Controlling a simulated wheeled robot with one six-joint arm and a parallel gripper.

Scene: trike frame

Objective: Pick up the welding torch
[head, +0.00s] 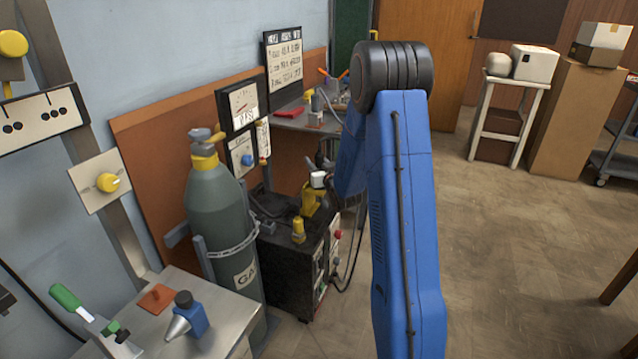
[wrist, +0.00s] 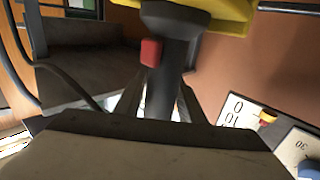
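The welding torch's dark handle (wrist: 172,62) with a red trigger stands in the upper middle of the wrist view, in front of a yellow part (wrist: 228,14). My gripper (wrist: 164,92) has its two fingers on either side of the handle's lower part. Whether the fingers touch or press on the handle cannot be told. In the head view my blue arm reaches over to the dark welding machine (head: 290,245), and a yellow part (head: 311,200) shows on top of it. The arm hides much of that spot, and the torch cannot be made out clearly there.
A grey gas cylinder (head: 222,215) stands left of the machine. Gauge panels (head: 240,103) hang on the orange board behind. A metal bench (head: 215,330) is at the front left. Cables hang by the machine. The floor to the right is open.

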